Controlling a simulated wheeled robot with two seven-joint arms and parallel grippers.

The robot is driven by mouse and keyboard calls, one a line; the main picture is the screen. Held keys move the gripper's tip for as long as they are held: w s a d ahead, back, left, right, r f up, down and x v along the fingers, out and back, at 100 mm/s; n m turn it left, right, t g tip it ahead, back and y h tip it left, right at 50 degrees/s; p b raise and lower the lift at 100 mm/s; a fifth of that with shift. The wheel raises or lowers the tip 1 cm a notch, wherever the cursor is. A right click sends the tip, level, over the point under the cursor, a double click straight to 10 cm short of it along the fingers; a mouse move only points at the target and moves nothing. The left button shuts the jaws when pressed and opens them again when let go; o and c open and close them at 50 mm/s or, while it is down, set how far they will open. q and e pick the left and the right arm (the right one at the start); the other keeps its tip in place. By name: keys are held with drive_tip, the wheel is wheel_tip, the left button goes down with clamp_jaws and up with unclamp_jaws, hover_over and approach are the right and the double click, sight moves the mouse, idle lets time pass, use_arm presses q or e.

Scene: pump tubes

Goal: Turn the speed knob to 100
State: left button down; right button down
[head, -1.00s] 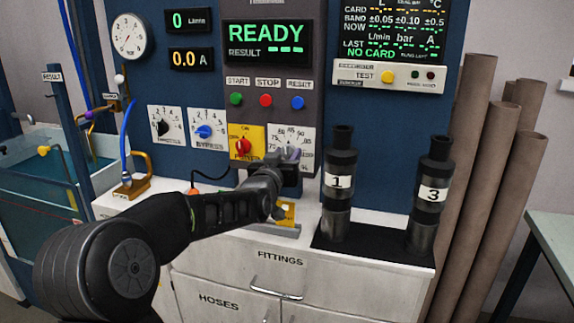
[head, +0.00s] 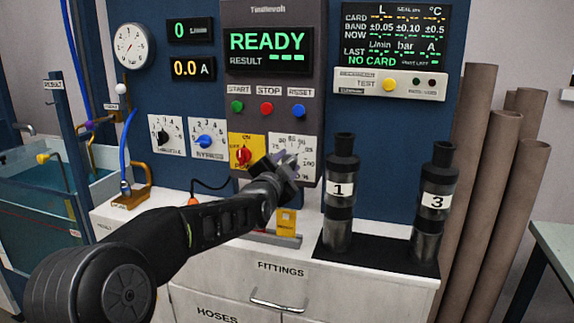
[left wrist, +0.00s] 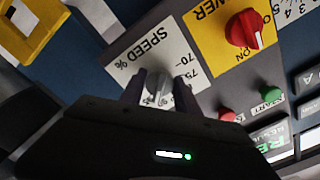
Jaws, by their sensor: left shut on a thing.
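The left wrist view shows the plate (left wrist: 150,54) with "SPEED %" and the numbers 70 and 75. My left gripper (left wrist: 158,90) is shut on the grey speed knob (left wrist: 157,88), one finger on each side. Part of the dial is hidden, so I cannot read the knob's exact setting. The panel screen (head: 267,47) reads READY. My right gripper is not in view.
The red power knob (head: 241,155) on its yellow plate is close left of the speed dial. START, STOP and RESET buttons (head: 267,107) are above. Black cylinders 1 (head: 340,210) and 3 (head: 436,205) stand on the bench to the right.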

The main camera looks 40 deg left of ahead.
use_arm(q)
drive_tip(key=m, duration=0.4)
drive_tip(key=shift+m+p, duration=0.3)
drive_tip(key=shift+p, duration=0.05)
drive_tip(key=shift+r+m+p, duration=0.1)
drive_tip(key=shift+m+p, duration=0.25)
drive_tip(key=shift+m, duration=1.55)
drive_tip(key=c, duration=0.9)
unclamp_jaws()
drive_tip(key=shift+s, duration=0.1)
drive_tip(key=v, duration=0.7)
drive_tip(key=shift+s+d, duration=0.15)
drive_tip(key=shift+s, duration=0.15)
